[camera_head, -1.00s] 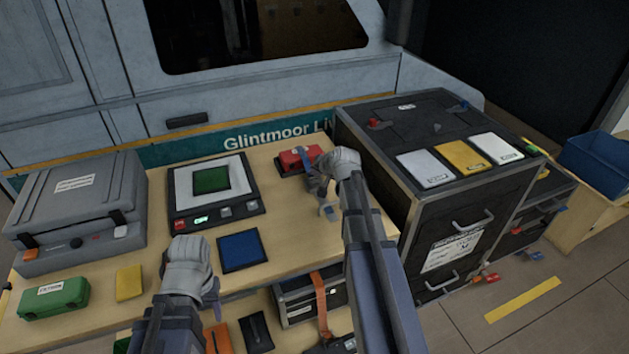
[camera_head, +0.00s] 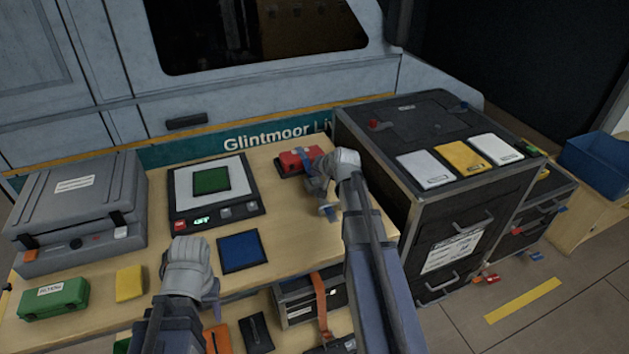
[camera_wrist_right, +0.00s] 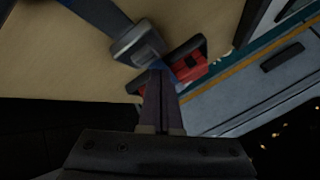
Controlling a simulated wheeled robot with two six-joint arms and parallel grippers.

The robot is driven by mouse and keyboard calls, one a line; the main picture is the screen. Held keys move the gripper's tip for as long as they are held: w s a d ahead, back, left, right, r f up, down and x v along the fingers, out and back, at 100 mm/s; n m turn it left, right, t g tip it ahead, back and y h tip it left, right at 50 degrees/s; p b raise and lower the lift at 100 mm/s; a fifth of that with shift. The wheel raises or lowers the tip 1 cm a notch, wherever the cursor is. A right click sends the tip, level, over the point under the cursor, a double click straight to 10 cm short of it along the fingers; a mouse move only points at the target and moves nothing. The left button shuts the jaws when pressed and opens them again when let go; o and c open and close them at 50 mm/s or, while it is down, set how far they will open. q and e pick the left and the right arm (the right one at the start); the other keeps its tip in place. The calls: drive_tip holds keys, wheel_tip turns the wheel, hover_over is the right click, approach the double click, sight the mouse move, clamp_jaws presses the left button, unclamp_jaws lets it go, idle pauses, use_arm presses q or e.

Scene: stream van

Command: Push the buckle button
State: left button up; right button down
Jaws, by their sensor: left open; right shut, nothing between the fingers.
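A grey buckle (camera_wrist_right: 137,42) on a blue strap (camera_wrist_right: 92,12) shows in the right wrist view. A red block with black ends (camera_wrist_right: 190,62) lies behind it. My right gripper (camera_wrist_right: 158,72) is shut and empty, its tips close against the buckle's lower right edge; I cannot tell whether they touch. In the head view my right gripper (camera_head: 312,172) is at the table's right end, beside the red block (camera_head: 292,161), and hides the buckle. A blue strap piece (camera_head: 328,212) shows below it. My left gripper (camera_head: 208,290) is open and empty over the table's front edge.
A black device with a green screen (camera_head: 211,181) and a blue pad (camera_head: 241,251) lie on the table. A grey case (camera_head: 75,205), green box (camera_head: 55,299) and yellow block (camera_head: 129,283) are at left. A tall black flight case (camera_head: 425,225) borders the right side.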

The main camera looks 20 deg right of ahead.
sight(315, 182)
drive_tip(key=shift+f, duration=0.15)
idle(0.5)
drive_tip(key=shift+f+b, duration=0.25)
drive_tip(key=shift+b, duration=0.15)
drive_tip(key=shift+f+b, duration=0.5)
drive_tip(key=shift+b, duration=0.05)
idle(0.6)
drive_tip(key=shift+r, duration=0.15)
drive_tip(key=shift+r+p, duration=0.75)
drive_tip(key=shift+p, duration=0.2)
wheel_tip(315, 182, up, 5)
drive_tip(key=p, duration=0.5)
drive_tip(key=shift+r, duration=0.1)
